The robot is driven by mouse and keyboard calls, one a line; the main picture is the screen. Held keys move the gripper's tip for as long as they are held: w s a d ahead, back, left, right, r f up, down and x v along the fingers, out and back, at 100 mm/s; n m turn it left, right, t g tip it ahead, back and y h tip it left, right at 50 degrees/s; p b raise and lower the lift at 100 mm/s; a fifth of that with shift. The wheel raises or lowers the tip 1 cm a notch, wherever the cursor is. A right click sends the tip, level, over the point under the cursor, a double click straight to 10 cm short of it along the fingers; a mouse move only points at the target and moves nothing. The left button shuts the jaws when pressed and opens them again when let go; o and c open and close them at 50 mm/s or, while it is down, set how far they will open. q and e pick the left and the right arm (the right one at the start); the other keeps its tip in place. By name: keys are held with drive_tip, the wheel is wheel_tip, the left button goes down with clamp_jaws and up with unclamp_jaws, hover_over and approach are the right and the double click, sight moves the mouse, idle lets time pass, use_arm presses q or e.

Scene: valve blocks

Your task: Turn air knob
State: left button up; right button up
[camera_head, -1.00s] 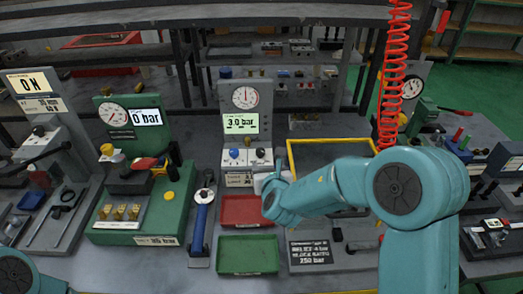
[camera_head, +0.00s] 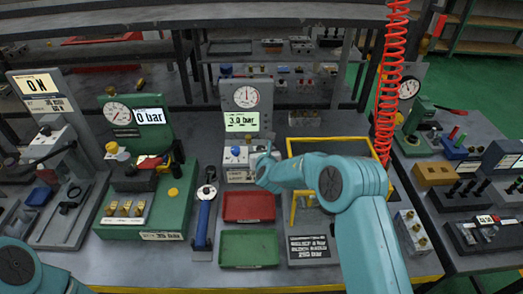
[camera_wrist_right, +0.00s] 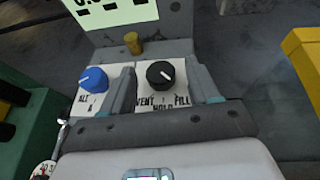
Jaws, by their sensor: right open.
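A grey panel block (camera_head: 238,97) stands at the middle back with a round gauge and a "3.0 bar" display. On its front are a blue knob (camera_head: 235,151) and a black knob, the latter hidden by my right gripper in the head view. In the right wrist view, the black knob (camera_wrist_right: 160,74) has a white pointer line and is labelled VENT, HOLD, FILL. The blue knob (camera_wrist_right: 93,79) is to its left. My right gripper (camera_wrist_right: 163,88) is open, its fingers on either side of the black knob; contact cannot be told. My left gripper is out of view.
A red tray (camera_head: 248,220) and a green tray (camera_head: 249,262) lie in front of the panel. A green gauge block (camera_head: 175,212) is on the left, a yellow frame (camera_head: 330,140) on the right. A red coiled hose (camera_head: 390,90) hangs behind my right arm.

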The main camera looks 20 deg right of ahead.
drive_tip(key=c, duration=1)
drive_tip(key=shift+c, duration=0.2)
drive_tip(key=shift+a+f+m+g+h+b, duration=0.1)
drive_tip(key=shift+a+m+g+h+b, duration=0.05)
drive_tip(key=shift+m+h+b, duration=0.4)
drive_tip(key=shift+a+m+g+h+b, duration=0.15)
drive_tip(key=shift+m+h+b, duration=0.15)
drive_tip(key=shift+m+h, duration=0.3)
drive_tip(key=m+h, duration=0.1)
drive_tip(key=m+g+h+b, duration=0.2)
drive_tip(key=h, duration=0.1)
drive_tip(key=shift+w+a+m, duration=0.2)
drive_tip(key=shift+a+m, duration=0.05)
drive_tip(key=shift+w+m+g+h+b, duration=0.1)
drive_tip(key=shift+m+g+h+b, duration=0.9)
drive_tip(key=shift+m, duration=0.2)
drive_tip(key=shift+r+m+g+h, duration=0.25)
drive_tip(key=shift+m+g, duration=0.15)
